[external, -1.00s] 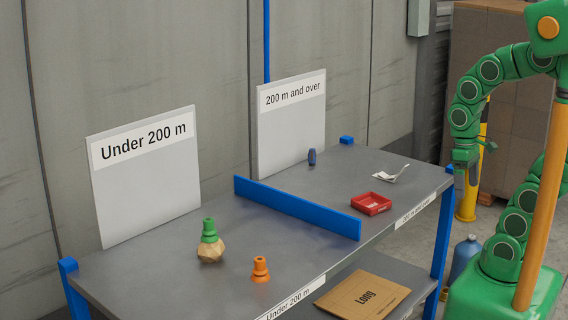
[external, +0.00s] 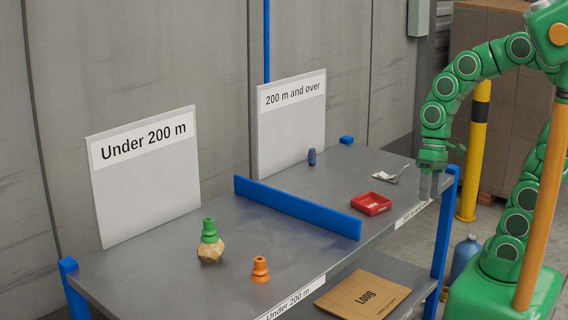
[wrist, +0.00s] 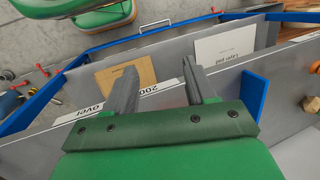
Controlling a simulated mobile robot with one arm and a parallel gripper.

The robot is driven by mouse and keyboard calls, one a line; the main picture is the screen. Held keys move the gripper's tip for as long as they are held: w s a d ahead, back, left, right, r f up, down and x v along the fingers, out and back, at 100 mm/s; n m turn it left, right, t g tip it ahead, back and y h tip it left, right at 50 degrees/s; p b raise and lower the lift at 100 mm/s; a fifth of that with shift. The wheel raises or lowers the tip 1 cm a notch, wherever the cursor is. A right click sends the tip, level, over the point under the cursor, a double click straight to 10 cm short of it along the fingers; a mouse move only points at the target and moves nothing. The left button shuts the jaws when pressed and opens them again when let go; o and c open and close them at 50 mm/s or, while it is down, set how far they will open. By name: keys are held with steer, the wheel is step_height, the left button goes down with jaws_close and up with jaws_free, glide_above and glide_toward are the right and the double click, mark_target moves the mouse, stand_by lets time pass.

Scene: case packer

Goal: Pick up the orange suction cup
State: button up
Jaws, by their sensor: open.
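The orange suction cup (external: 260,270) stands upright on the grey table near its front edge, in the section labelled "Under 200 m". My gripper (external: 429,196) is at the front right edge of the table, by the "200 m and over" section, well to the right of the orange cup. In the wrist view my gripper (wrist: 160,88) is open, with nothing between its two grey fingers.

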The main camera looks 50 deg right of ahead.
steer(key=w+a+r+m+y, duration=0.1)
steer(key=w+a+m+y, duration=0.15)
steer(key=a, duration=0.65)
steer(key=w+a+r+m+g+y, duration=0.1)
steer(key=w+a+m+y, duration=0.2)
steer(key=a, duration=0.7)
steer(key=w+a+r+m+y, duration=0.1)
steer(key=w+a+r+y, duration=0.2)
steer(key=a, duration=0.6)
steer(key=m+t+y, duration=0.2)
steer(key=m, duration=0.8)
glide_toward(260, 273)
steer(key=shift+w+a+r, duration=0.25)
steer(key=shift+w+a, duration=0.15)
steer(key=shift+a, duration=0.1)
steer(key=shift+w+a+f, duration=0.1)
steer(key=shift+a+f, duration=0.2)
steer(key=shift+f, duration=0.05)
steer(key=shift+s+x, duration=0.2)
steer(key=shift+x, duration=3.55)
steer(key=c, duration=1)
